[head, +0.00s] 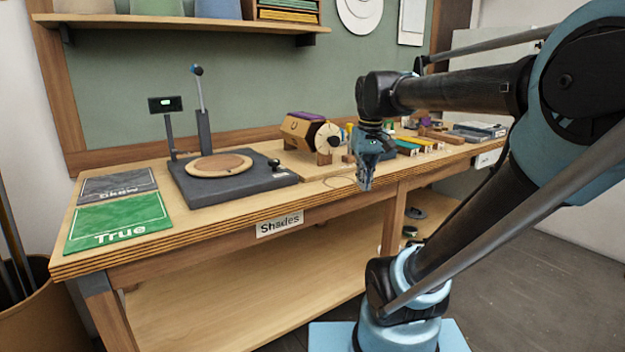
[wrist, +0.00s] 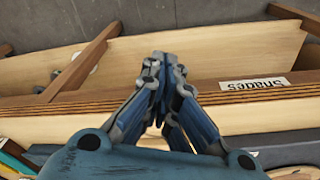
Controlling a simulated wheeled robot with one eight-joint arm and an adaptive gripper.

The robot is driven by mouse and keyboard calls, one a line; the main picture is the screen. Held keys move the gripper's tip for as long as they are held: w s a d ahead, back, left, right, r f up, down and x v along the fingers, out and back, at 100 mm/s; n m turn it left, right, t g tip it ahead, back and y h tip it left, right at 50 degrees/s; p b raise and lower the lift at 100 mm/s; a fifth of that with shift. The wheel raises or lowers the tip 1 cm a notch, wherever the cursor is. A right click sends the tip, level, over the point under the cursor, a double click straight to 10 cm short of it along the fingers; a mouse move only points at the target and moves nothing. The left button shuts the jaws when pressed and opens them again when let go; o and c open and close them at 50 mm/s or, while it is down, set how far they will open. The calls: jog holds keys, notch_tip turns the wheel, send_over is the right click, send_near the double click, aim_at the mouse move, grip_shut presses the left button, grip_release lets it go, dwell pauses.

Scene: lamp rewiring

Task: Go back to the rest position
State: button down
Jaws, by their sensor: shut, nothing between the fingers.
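My gripper (head: 366,184) hangs from my bent arm in front of the workbench's front edge, pointing down, in the head view. In the wrist view its fingertips (wrist: 165,58) meet, so it is shut, with nothing held between them. Below it the wrist view shows the bench's layered front edge (wrist: 60,108) and the lower shelf (wrist: 200,45). The gripper appears apart from the bench top.
The bench carries a green "True" mat (head: 115,222), a grey "Skew" mat (head: 118,184), a dark turntable base (head: 200,195), a wooden drum-like device (head: 302,130) and several small coloured blocks at right. A "Shades" label (head: 280,224) is on the front. Floor at right is clear.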

jog(key=s+d+f+m, duration=0.1)
jog(key=s+d+f, duration=0.1)
jog(key=s+f, duration=0.4)
jog(key=s+d+f+m, duration=0.1)
jog(key=s+f, duration=0.4)
jog(key=f, duration=0.7)
jog(key=shift+s+d+t, duration=0.35)
jog(key=shift+d+t, duration=0.05)
jog(key=shift+d, duration=0.3)
jog(key=shift+w+f, duration=0.15)
jog(key=shift+w, duration=0.3)
